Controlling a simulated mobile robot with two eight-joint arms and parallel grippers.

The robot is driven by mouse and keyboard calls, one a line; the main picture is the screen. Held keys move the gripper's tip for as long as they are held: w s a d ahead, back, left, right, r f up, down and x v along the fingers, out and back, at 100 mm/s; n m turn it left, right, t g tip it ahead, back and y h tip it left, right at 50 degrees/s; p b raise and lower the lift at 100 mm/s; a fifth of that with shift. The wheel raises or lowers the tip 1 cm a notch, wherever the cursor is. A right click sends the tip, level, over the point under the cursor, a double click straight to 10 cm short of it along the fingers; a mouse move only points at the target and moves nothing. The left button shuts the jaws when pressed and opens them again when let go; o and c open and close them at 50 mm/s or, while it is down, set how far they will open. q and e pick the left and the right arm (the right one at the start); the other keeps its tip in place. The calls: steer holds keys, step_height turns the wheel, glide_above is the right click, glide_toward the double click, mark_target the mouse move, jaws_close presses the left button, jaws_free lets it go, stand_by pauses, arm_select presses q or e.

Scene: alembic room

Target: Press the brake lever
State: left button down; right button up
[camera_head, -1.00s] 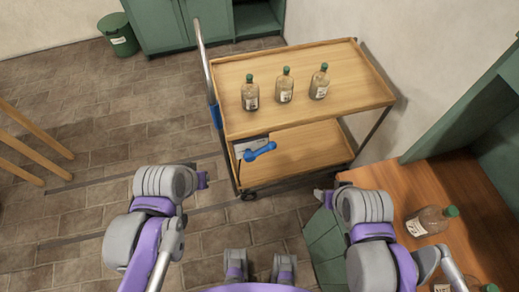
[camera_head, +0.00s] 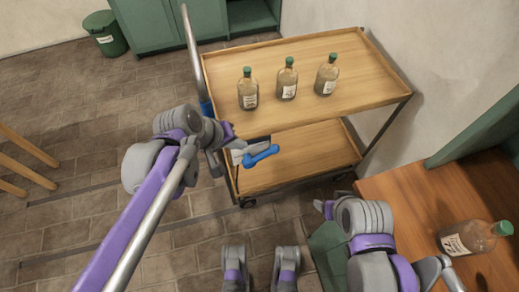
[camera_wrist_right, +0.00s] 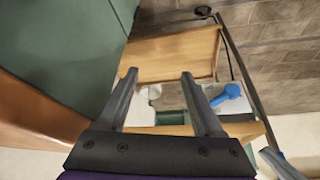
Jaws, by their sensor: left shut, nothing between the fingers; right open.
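The brake lever (camera_head: 262,155) is a blue bar with a rounded end on a pale bracket, low on the near left side of the wooden cart (camera_head: 310,68). The blue lever also shows in the right wrist view (camera_wrist_right: 228,93), right of the fingers. My left gripper (camera_head: 216,165) is shut and empty, just left of the lever's bracket; whether it touches anything there I cannot tell. My right gripper (camera_wrist_right: 158,78) is open and empty; in the head view it is mostly hidden by its own arm, near the wooden table.
Three corked-green bottles (camera_head: 287,78) stand on the cart's top shelf. A metal push handle (camera_head: 191,50) rises at its left. A wooden table (camera_head: 425,200) with a bottle (camera_head: 468,238) is at right. A green bin (camera_head: 106,33) stands at the back left.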

mark_target(269, 152)
arm_select(q)
steer(key=b+x, duration=0.4)
steer(key=x, duration=1)
steer(key=shift+d, duration=0.1)
steer(key=shift+w+d+f+g+y+p, duration=0.1)
steer(key=shift+d+f+g+y+p, duration=0.1)
steer(key=shift+d+y, duration=0.25)
steer(key=shift+w+d+f+g+y+p, duration=0.1)
steer(key=shift+w+d+f+y, duration=0.1)
steer(key=shift+y, duration=0.35)
steer(key=shift+w+d+f+m+g+y, duration=0.1)
steer(key=shift+d+f+m+g+y, duration=0.1)
steer(key=shift+d+f+y, duration=0.3)
steer(key=shift+w+d+f+m+g+y, duration=0.1)
steer(key=shift+f+g+y, duration=0.1)
steer(key=shift+y, duration=0.5)
steer(key=shift+w+d+f+g+y, duration=0.1)
steer(key=shift+d+f+g+y, duration=0.35)
steer(key=shift+y, duration=0.45)
steer(key=shift+w+d+f+g+y, duration=0.15)
steer(key=shift+f+g+y, duration=0.1)
steer(key=shift+f+y, duration=0.85)
steer(key=shift+f+b, duration=0.4)
steer(key=shift+f, duration=0.4)
steer(key=shift+f, duration=0.2)
